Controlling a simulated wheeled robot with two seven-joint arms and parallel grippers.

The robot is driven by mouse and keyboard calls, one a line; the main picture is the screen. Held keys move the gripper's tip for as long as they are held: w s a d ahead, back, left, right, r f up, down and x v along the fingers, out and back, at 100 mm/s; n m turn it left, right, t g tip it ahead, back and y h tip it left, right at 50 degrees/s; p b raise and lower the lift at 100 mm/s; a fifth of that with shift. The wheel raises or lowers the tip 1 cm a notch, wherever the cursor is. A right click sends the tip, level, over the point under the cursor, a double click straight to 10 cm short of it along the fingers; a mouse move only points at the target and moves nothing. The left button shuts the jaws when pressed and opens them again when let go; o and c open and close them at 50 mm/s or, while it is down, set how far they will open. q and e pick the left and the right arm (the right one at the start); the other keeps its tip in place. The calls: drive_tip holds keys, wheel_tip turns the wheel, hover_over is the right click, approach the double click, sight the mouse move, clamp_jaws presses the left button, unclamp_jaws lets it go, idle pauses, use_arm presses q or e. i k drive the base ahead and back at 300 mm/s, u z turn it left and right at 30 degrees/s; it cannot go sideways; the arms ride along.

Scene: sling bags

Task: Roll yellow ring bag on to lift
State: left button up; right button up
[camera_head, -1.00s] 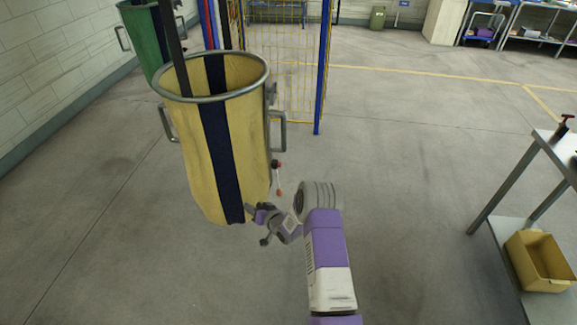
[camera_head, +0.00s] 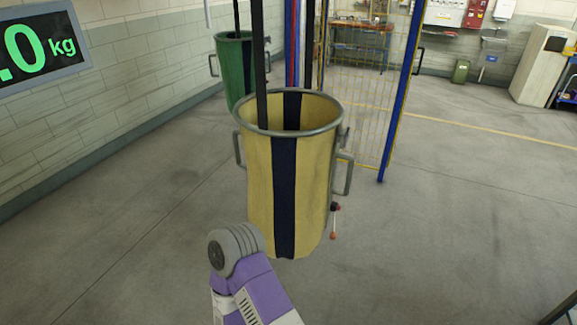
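The yellow ring bag (camera_head: 262,190) hangs upright near the middle of the camera_head view. It has a metal ring rim, side handles and a dark blue vertical stripe. A dark strap (camera_head: 260,70) runs up from it out of the frame. A small red-ended lever (camera_head: 334,222) hangs at its right side. One of my purple and white arms comes in at the bottom, its grey joint overlapping the view just below the bag's lower left. I cannot tell whether it touches the bag. Neither gripper shows; any gripper beyond the joint is hidden. No lift can be made out clearly.
A green bag (camera_head: 235,75) hangs behind at the upper left. A weight display (camera_head: 40,48) is at the top left. A yellow wire fence with a blue post (camera_head: 402,95) stands behind the bag on the right. Open floor lies to the left and right.

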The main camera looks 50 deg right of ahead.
sight(292, 136)
drive_tip(key=u, duration=0.8)
drive_tip(key=k, duration=1)
drive_tip(key=z, duration=1.85)
drive_tip(key=i, duration=0.3)
drive_tip(key=u, duration=0.1)
